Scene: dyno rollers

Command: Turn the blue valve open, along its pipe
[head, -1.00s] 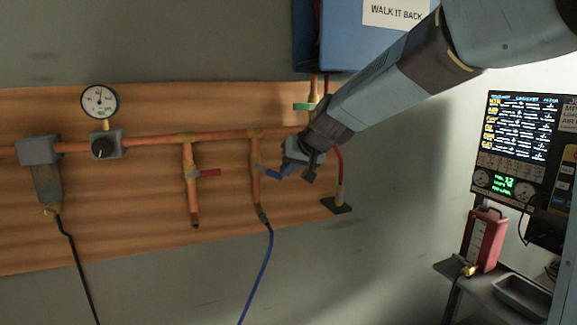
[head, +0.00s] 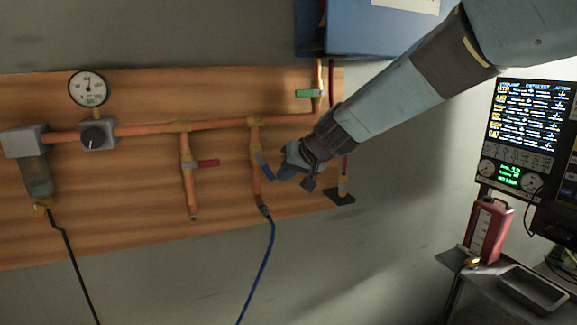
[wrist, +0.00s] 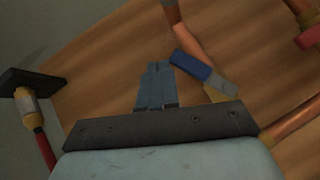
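The blue valve handle (head: 264,167) sits on a vertical copper branch pipe (head: 255,185) on the wooden board. It slants down and right, at an angle to its pipe. My gripper (head: 280,175) is just right of the handle's lower end. In the wrist view the blue handle (wrist: 190,70) lies right of my fingers (wrist: 155,83), with its grey base nearer the brass fitting. My fingers are together with nothing between them. They are beside the handle; whether they touch it I cannot tell.
A red-handled valve (head: 207,163) is on the branch to the left, and a green-handled one (head: 309,93) is above right. A gauge (head: 88,88), a black knob (head: 95,137) and a blue hose (head: 262,265) are nearby. A blue box (head: 375,30) hangs above.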

